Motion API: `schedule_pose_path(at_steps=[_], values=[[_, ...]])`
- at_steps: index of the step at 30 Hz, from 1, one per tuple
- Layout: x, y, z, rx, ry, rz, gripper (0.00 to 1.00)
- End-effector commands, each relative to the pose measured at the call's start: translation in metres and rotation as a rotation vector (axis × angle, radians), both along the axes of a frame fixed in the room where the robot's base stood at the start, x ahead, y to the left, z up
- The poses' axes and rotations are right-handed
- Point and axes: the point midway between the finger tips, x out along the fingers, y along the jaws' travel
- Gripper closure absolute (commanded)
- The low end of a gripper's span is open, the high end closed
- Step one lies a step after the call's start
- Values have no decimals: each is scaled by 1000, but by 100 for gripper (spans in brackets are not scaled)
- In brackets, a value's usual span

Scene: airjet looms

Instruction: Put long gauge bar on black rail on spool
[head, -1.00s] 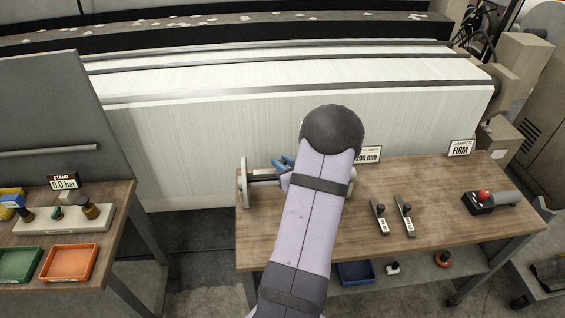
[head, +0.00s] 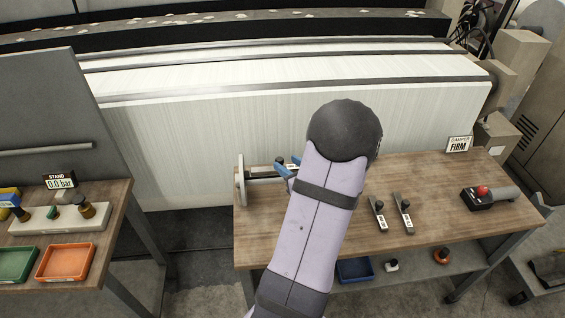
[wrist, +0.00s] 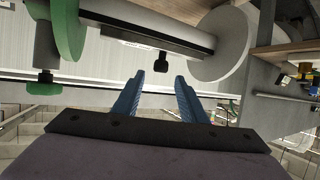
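The spool lies at the left end of the right bench, its pale flange (head: 240,183) facing left. In the wrist view a grey flange (wrist: 225,45) stands at right and a green disc (wrist: 70,25) at left. A long dark bar (wrist: 185,40) with a white label and a black knob (wrist: 160,60) runs along the spool; I cannot tell the gauge bar apart from the black rail there. My gripper (wrist: 160,76) has its blue fingers apart, with nothing between them; the knob is just beyond the tips. In the head view my gripper (head: 289,168) is partly hidden by my arm.
Two shorter knobbed bars (head: 378,213) (head: 403,213) lie on the wooden bench (head: 440,195). A black box with a red button (head: 482,192) and a FIRM sign (head: 459,145) stand at right. Left is a stand bench with green and orange trays (head: 66,262). The white loom beam rises behind.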

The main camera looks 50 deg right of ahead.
Motion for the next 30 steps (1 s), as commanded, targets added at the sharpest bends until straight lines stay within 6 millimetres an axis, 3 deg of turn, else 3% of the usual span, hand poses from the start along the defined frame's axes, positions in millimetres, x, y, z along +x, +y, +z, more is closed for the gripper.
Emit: schedule_pose_path(at_steps=[6,15,24,30], values=[[-33,12,14,-2,0,-2,61],[-51,21,23,1,-1,1,61],[-49,23,23,-1,9,2,61],[-24,29,16,-22,104,-1,61]])
